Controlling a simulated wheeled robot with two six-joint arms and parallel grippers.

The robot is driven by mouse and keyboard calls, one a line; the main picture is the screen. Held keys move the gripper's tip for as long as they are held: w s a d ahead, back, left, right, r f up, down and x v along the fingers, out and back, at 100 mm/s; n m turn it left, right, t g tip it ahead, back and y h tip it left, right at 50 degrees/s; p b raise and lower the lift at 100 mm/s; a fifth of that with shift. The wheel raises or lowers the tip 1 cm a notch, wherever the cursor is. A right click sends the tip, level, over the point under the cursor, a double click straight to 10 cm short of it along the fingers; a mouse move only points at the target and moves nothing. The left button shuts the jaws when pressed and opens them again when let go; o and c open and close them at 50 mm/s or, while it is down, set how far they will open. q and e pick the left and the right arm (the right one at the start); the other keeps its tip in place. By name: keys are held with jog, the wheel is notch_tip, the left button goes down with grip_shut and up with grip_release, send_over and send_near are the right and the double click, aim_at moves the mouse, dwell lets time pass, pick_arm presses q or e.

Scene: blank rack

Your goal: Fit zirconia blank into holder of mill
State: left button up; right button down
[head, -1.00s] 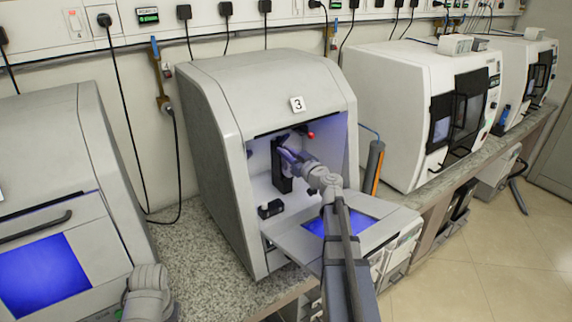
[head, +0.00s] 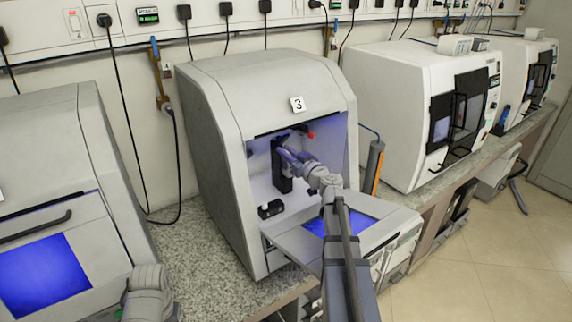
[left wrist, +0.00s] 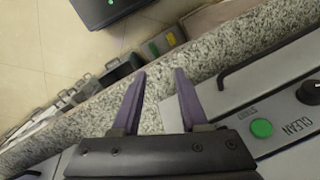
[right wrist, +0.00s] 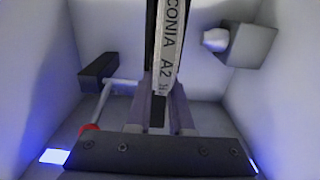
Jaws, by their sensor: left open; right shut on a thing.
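Mill 3 (head: 260,85) stands at the middle of the head view with its front open. My right gripper (right wrist: 163,92) is inside it, shut on the zirconia blank (right wrist: 169,45). The blank is seen edge-on, with a white label reading "CONIA A2". A dark upright part, apparently the holder (head: 281,170), is at the gripper's tip in the head view. Whether the blank is seated in it I cannot tell. A lever with a red knob (right wrist: 88,128) is beside the gripper. My left gripper (left wrist: 160,75) is open and empty above the bench edge.
The lowered door (head: 375,235) lies under my right arm. A small dark block with a white knob (head: 270,208) is on the chamber's left side. Another mill (head: 45,200) stands left, white mills (head: 400,105) right. Speckled bench (head: 195,255) is clear between the left mill and mill 3.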

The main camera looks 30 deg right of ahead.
dwell(0.3)
jog(key=shift+s+r+p, duration=0.25)
jog(key=shift+r+p, duration=0.05)
pick_arm(q)
notch_tip(320, 180, up, 8)
jog(key=p, duration=0.7)
pick_arm(e)
jog(key=s+d+r, duration=0.1)
jog(key=s+r, duration=0.6)
jog(key=s, duration=0.6)
jog(key=shift+s+r, duration=0.2)
jog(key=shift+s, duration=0.05)
